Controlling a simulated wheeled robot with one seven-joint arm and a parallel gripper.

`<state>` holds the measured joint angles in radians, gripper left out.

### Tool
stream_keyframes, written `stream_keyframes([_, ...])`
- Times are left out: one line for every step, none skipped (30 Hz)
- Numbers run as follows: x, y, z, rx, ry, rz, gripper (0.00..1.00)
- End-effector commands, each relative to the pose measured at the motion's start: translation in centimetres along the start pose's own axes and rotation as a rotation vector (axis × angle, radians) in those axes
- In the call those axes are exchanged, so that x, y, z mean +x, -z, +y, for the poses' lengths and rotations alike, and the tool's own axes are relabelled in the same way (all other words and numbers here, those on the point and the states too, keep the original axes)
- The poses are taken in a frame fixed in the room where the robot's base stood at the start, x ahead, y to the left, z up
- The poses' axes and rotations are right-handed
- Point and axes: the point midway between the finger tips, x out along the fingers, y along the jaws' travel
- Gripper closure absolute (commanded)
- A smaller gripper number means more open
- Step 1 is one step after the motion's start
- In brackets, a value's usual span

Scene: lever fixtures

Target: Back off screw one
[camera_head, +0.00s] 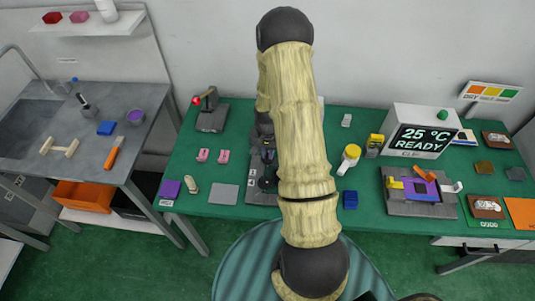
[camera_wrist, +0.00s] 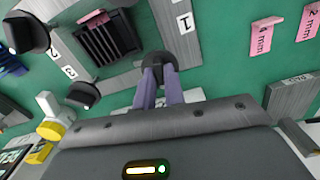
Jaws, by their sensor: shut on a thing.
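Screw one, a black round-headed knob (camera_wrist: 158,57), stands beside a grey block with the label "1" (camera_wrist: 184,22) in the wrist view. My gripper (camera_wrist: 160,78) has its two purple fingers close together on this knob. The grey fixture (camera_head: 228,194) stands on the green table in the head view, partly hidden by my arm. Other black knobs, one at the upper left (camera_wrist: 30,35) and one lower (camera_wrist: 84,94), stand on the fixture in the wrist view. A black finned block (camera_wrist: 108,40) sits between them and screw one. My arm hides much of the gripper in the head view.
Two pink blocks marked "4 mm" (camera_wrist: 264,38) and "2 mm" (camera_wrist: 308,22) lie beside the fixture. A yellow-topped item (camera_head: 350,155) and a blue block (camera_head: 350,200) lie right of my arm. A display box (camera_head: 420,130) reads "25 °C READY".

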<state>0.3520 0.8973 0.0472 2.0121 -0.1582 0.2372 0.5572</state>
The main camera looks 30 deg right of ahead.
Motion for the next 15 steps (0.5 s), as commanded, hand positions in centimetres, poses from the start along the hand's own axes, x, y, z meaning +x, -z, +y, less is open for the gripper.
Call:
stream_keyframes([-0.06, 0.23, -0.10, -0.044, 0.003, 0.007, 1.00])
stream_keyframes([-0.07, 0.23, -0.12, -0.072, 0.004, 0.007, 1.00])
stream_keyframes([-0.08, 0.23, -0.13, -0.111, 0.004, 0.007, 1.00])
stream_keyframes([-0.08, 0.23, -0.14, -0.140, 0.004, 0.007, 1.00])
stream_keyframes([-0.09, 0.24, -0.14, -0.170, 0.004, 0.007, 1.00])
stream_keyframes([-0.09, 0.23, -0.14, -0.208, 0.003, 0.007, 1.00])
stream_keyframes([-0.10, 0.24, -0.14, -0.235, 0.003, 0.007, 1.00])
stream_keyframes([-0.11, 0.24, -0.14, -0.263, 0.003, 0.008, 1.00])
stream_keyframes([-0.11, 0.24, -0.13, -0.301, 0.003, 0.008, 1.00])
stream_keyframes([-0.12, 0.25, -0.11, -0.331, 0.002, 0.008, 1.00])
stream_keyframes([-0.13, 0.25, -0.11, -0.359, 0.002, 0.008, 1.00])
stream_keyframes([-0.14, 0.24, -0.15, -0.397, 0.002, 0.008, 1.00])
stream_keyframes([-0.14, 0.24, -0.16, -0.425, 0.002, 0.008, 1.00])
stream_keyframes([-0.15, 0.25, -0.17, -0.455, 0.002, 0.008, 1.00])
stream_keyframes([-0.16, 0.26, -0.16, -0.493, 0.002, 0.009, 1.00])
